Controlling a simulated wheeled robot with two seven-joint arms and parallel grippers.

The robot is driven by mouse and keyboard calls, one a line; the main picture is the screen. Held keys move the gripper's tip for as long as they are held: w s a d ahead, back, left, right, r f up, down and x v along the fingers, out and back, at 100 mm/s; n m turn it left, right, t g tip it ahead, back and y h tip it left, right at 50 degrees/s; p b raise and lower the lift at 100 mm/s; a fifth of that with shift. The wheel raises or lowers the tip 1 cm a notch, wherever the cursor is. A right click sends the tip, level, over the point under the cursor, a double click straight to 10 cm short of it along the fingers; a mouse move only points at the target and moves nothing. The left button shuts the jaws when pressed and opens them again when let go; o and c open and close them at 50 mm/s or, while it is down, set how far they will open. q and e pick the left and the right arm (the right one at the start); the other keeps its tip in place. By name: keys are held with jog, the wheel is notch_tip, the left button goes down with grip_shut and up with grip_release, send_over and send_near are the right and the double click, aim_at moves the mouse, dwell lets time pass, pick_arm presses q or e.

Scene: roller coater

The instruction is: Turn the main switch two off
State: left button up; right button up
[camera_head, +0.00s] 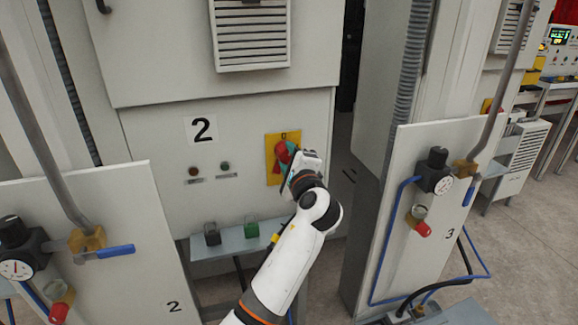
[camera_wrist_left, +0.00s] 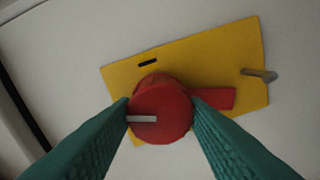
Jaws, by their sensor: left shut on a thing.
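The main switch two is a red rotary knob (camera_head: 281,152) on a yellow plate (camera_head: 270,160), on the grey cabinet front marked 2. In the left wrist view the round red knob (camera_wrist_left: 160,112) has a white mark on its face and a red bar sticking out to the right, over the yellow plate (camera_wrist_left: 215,65). My left gripper (camera_head: 288,168) is at the knob. Its two green fingers (camera_wrist_left: 160,108) are shut on the knob, one on each side. The gripper partly hides the knob in the head view. My right gripper is not in view.
A small shelf (camera_head: 270,240) with a dark and a green block juts out below the switch. White panels with gauges and valves stand at the left (camera_head: 110,220) and right (camera_head: 400,240). A vented box (camera_head: 250,35) sits above. Floor shows at right.

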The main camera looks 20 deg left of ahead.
pick_arm(q)
jog(key=shift+f+n+b, duration=0.2)
jog(key=shift+n+b, duration=0.95)
jog(key=shift+n, duration=0.65)
jog(key=o, duration=1)
jog(key=shift+r, duration=0.1)
